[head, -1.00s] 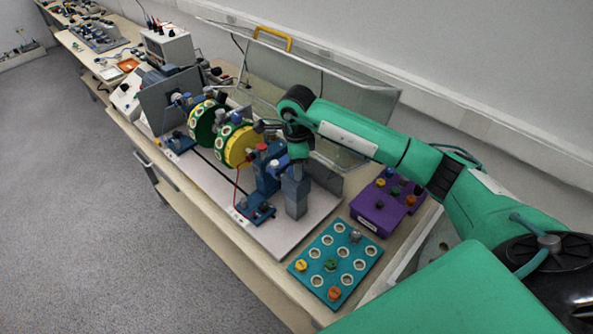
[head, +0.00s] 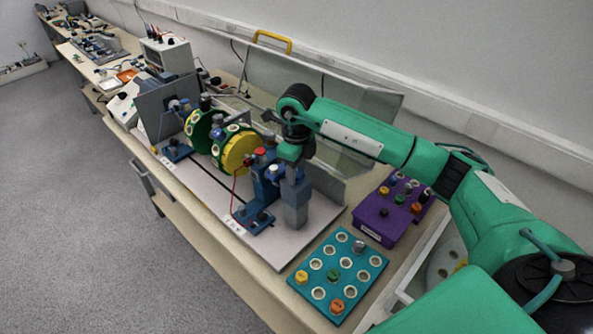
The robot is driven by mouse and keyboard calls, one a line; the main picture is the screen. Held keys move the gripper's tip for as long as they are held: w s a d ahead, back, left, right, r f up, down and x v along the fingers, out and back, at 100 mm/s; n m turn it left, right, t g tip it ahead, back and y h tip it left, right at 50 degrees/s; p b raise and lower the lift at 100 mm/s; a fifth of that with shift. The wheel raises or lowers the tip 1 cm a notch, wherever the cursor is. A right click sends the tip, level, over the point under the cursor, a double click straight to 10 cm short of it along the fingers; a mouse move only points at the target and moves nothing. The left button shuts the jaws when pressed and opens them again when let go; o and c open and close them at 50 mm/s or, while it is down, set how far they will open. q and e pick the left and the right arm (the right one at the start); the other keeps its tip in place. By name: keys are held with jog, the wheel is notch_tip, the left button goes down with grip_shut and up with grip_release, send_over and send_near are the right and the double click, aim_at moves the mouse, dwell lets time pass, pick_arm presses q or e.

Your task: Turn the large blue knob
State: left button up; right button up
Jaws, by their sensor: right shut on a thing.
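My right gripper (head: 293,174) points down at the top of a grey-blue post (head: 297,206) at the front end of the rotor rig. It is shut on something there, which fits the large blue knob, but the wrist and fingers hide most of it. Left of the gripper stands a blue bearing block (head: 265,190) with a red knob (head: 260,152) and a small pale-topped blue knob (head: 272,169). My left gripper is out of view.
The yellow-green wheel (head: 236,152) and a green wheel (head: 199,127) sit behind the bearing block. A clear guard with a yellow handle (head: 272,38) stands open behind. A teal board (head: 333,287) and a purple box (head: 383,220) lie right of the rig.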

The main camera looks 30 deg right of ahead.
aim_at(297, 172)
jog(key=shift+r, duration=0.1)
dwell(0.3)
jog(key=o, duration=1)
jog(key=shift+c, duration=0.2)
notch_tip(297, 172, up, 14)
jog(key=b, duration=0.3)
dwell(0.3)
